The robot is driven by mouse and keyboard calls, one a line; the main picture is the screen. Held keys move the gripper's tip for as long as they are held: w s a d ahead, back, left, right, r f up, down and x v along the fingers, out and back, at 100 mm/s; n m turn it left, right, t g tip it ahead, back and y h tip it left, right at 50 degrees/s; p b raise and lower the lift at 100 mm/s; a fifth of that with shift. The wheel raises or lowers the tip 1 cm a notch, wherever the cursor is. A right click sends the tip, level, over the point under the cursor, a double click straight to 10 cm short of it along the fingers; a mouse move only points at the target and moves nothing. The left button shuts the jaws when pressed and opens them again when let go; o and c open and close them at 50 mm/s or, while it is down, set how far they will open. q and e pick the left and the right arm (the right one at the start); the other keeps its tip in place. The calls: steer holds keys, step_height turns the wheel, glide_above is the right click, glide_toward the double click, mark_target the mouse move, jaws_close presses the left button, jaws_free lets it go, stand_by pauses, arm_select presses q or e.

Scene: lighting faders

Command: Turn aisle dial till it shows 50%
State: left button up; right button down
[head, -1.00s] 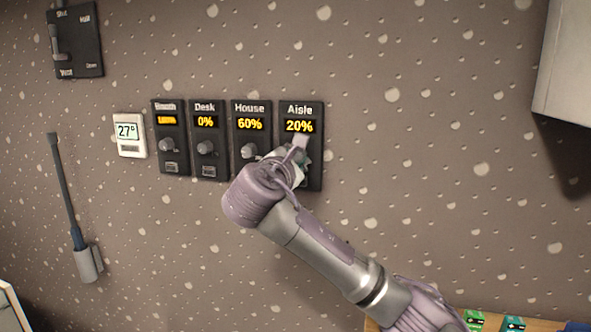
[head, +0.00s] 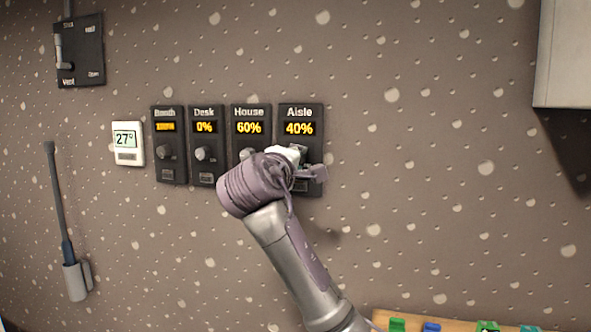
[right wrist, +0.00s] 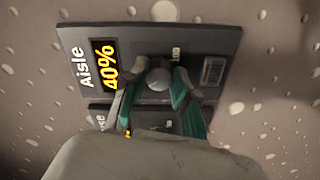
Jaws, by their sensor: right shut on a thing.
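The Aisle panel (head: 300,113) is a black wall plate at the right end of the dial row. Its display (head: 299,129) reads 40% in yellow, and the right wrist view shows the same reading (right wrist: 109,64). The round grey Aisle dial (right wrist: 158,79) sits between the two fingers of my right gripper (right wrist: 159,88), which is shut on it. In the head view my right gripper (head: 302,168) and wrist cover the dial and the panel's lower part. My left gripper is not in view.
House (head: 249,112) reads 60% and Desk (head: 204,112) reads 0%, close on the left. The Booth panel (head: 168,113) and a 27° thermostat (head: 127,144) stand farther left. A white box (head: 565,55) is at upper right. The wall between is clear.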

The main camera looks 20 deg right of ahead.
steer(key=m, duration=0.1)
steer(key=m+b, duration=0.1)
steer(key=m, duration=0.1)
steer(key=m+b, duration=0.1)
steer(key=m, duration=0.1)
steer(key=shift+f, duration=0.25)
steer(key=shift+w+m, duration=0.1)
steer(key=shift+m, duration=0.3)
steer(key=c, duration=1.1)
jaws_free()
steer(key=shift+o, duration=1.1)
steer(key=shift+r, duration=0.1)
steer(key=v, duration=1.2)
steer(key=shift+a, duration=0.1)
